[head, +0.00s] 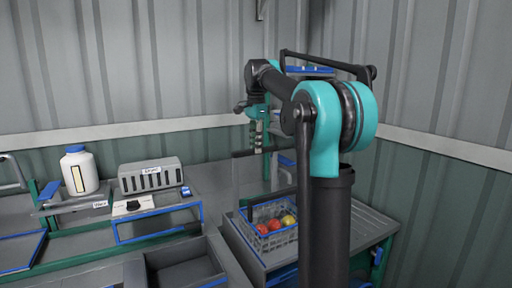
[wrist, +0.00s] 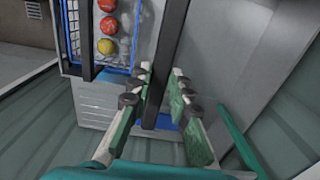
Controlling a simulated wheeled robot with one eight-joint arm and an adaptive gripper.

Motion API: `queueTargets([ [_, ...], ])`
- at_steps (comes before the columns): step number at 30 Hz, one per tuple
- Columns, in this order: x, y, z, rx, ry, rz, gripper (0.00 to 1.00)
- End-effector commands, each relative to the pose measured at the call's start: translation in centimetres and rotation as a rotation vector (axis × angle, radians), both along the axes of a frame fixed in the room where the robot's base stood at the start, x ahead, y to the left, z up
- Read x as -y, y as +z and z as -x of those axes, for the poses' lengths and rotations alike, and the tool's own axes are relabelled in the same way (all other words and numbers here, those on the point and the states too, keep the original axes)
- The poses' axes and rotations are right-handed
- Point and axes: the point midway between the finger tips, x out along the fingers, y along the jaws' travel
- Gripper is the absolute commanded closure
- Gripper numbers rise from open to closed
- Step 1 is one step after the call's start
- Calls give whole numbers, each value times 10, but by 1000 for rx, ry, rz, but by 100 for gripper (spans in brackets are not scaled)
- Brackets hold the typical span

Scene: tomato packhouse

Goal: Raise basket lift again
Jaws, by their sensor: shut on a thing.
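The grey crate-like basket (head: 285,240) stands low on the lift, beneath my gripper in the head view. It holds red tomatoes and a yellow one. In the wrist view the basket's blue rim (wrist: 74,35) and the tomatoes show at the upper left. My gripper (head: 258,147) points down at the upper part of the lift's dark frame (head: 236,180). In the wrist view a dark bar (wrist: 170,50) runs between the fingers of my gripper (wrist: 161,72), which are shut on it. The exact contact is partly hidden.
On the bench at left are a white bottle (head: 80,172) with a blue cap, a grey slotted box (head: 150,177) and a blue-edged stand (head: 160,223). An open grey bin (head: 185,272) is in front. Corrugated walls (head: 150,60) close in behind and at right.

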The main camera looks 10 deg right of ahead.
Motion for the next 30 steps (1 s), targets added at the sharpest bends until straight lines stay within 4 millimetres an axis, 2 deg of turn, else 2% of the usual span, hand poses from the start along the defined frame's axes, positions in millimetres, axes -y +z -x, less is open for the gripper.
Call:
queueTargets([
  [1,0,2,-1,3,0,0,100],
  [2,0,2,-1,4,0,0,78],
  [6,0,1,-1,3,0,0,60],
  [15,0,1,0,2,0,-1,60],
  [19,0,10,-1,1,0,0,60],
  [23,0,29,0,1,0,0,60],
  [30,0,76,-1,2,0,-1,60],
])
